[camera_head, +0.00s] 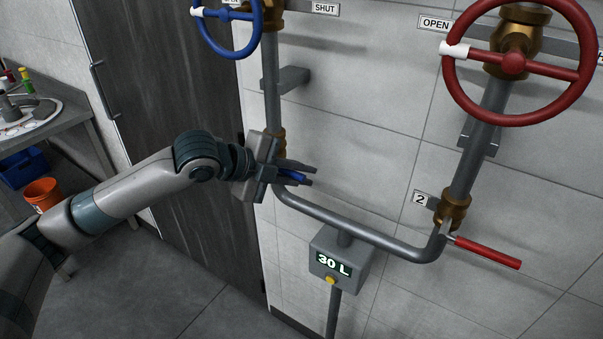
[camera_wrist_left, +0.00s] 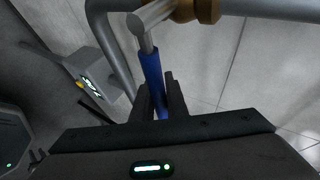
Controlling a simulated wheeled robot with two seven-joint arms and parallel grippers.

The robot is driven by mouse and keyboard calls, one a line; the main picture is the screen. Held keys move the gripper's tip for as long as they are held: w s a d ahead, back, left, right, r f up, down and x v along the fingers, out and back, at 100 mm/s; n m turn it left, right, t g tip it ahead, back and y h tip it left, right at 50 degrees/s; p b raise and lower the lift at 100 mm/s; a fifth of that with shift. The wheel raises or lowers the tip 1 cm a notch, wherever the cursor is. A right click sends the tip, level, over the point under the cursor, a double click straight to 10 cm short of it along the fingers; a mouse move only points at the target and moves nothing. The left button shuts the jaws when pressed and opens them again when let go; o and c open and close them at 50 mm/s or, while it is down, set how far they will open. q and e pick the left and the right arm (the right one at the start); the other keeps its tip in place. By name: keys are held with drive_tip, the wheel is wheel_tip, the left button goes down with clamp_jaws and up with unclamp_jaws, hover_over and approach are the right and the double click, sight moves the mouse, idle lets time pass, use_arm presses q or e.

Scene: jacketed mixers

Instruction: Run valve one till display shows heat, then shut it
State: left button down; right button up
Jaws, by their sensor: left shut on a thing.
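A blue lever handle (camera_head: 293,176) sits on the brass valve at the lower end of the left pipe. It points to the right, across the upright pipe. My left gripper (camera_head: 302,174) is shut on this handle; the wrist view shows the blue grip (camera_wrist_left: 153,82) between its two fingers (camera_wrist_left: 159,90). No number plate for this valve shows; my gripper covers much of the valve. My right gripper is not in view.
A red lever (camera_head: 488,252) sits at the valve marked 2 (camera_head: 421,198). A blue handwheel (camera_head: 232,52) and a red handwheel (camera_head: 513,63) are above, white marks to the left. A grey bent pipe (camera_head: 345,230) joins both lines. A side table stands far left.

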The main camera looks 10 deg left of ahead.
use_arm(q)
drive_tip(key=c, duration=1.7)
unclamp_jaws()
drive_tip(key=shift+f, duration=0.1)
drive_tip(key=shift+c, duration=0.2)
drive_tip(key=shift+s+a, duration=0.1)
drive_tip(key=shift+s+a+r+b, duration=0.3)
drive_tip(key=shift+a+r, duration=0.05)
drive_tip(key=b+v, duration=0.4)
drive_tip(key=v, duration=1.2)
drive_tip(key=shift+r, duration=0.15)
